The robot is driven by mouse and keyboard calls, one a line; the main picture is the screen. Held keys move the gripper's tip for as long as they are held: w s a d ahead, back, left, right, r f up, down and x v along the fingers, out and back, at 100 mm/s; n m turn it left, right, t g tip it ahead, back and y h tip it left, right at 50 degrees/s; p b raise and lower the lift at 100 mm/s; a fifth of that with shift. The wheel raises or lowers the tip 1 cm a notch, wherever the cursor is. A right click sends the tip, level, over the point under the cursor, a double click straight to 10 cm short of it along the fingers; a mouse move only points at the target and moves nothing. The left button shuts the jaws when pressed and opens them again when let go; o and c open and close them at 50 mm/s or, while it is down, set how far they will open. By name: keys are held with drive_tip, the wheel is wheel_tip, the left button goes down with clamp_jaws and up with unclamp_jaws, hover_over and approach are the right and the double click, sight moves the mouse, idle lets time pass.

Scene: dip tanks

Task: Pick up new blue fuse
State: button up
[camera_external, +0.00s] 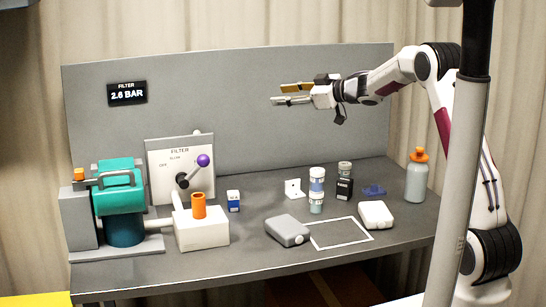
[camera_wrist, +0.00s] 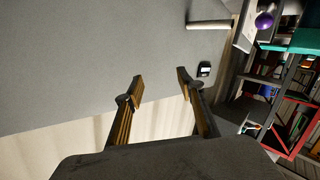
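No label marks any thing as the new blue fuse, so I cannot tell for sure which it is. Blue candidates on the grey bench are a small blue-and-white box (camera_external: 233,201) right of the orange-topped white block, a flat dark blue piece (camera_external: 373,190) at the right, and a white-and-blue cylinder (camera_external: 317,181) above a pale blue one (camera_external: 316,204). My gripper (camera_external: 277,95) is high above the bench, in front of the grey back panel, touching none of them. In the wrist view its fingers (camera_wrist: 160,77) are spread, with nothing between them.
A teal pump (camera_external: 119,190) and a white block (camera_external: 201,230) with an orange cylinder stand left. A purple-knobbed lever (camera_external: 204,160) sticks out from the filter panel. A grey box (camera_external: 287,231), a white box (camera_external: 376,215) and a bottle (camera_external: 416,180) stand right. The white outlined square is empty.

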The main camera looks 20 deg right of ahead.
drive_tip(key=s+a+f+n+g+y, duration=0.3)
drive_tip(key=a+f+g, duration=0.35)
drive_tip(key=f, duration=0.55)
drive_tip(key=n+g+y, duration=0.1)
drive_tip(key=n+g, duration=0.2)
drive_tip(key=g, duration=0.2)
approach(235, 192)
drive_tip(key=shift+s+a+f, duration=0.1)
drive_tip(key=shift+f, duration=0.25)
drive_tip(key=shift+x, duration=1.3)
drive_tip(key=shift+a, duration=0.15)
drive_tip(key=shift+r+x, duration=0.2)
drive_tip(key=shift+x, duration=2.25)
drive_tip(key=shift+a, duration=0.1)
